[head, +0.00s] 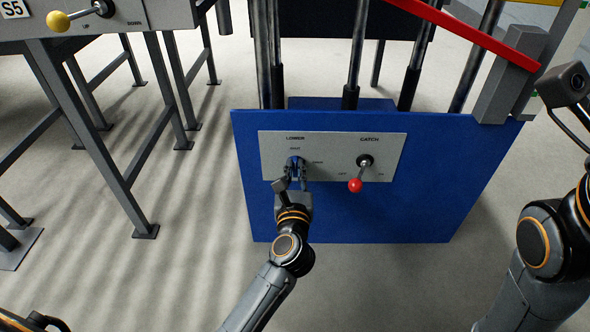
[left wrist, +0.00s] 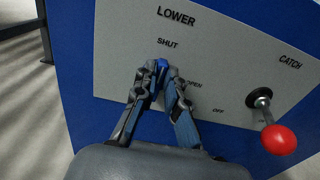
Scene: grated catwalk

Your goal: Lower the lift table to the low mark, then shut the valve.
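The lift table's blue base (head: 420,215) stands ahead, with dark posts rising from it. Its grey panel (head: 335,172) carries a blue valve handle (head: 292,163) under the word LOWER, with SHUT marked above and OPEN to the right. My left gripper (head: 292,178) is at this handle; in the left wrist view its fingers (left wrist: 162,82) close around the blue handle (left wrist: 162,66), whose visible tip points up toward SHUT. The fingers hide most of the handle. The table's low mark cannot be made out. My right arm shows at the right edge, its gripper out of view.
A CATCH lever with a red ball (head: 355,185) hangs down right of the valve, close to my left gripper. A red bar (head: 470,30) slopes down to a grey block (head: 510,80). A grey-legged bench with a yellow-balled lever (head: 58,21) stands left. The floor between is clear.

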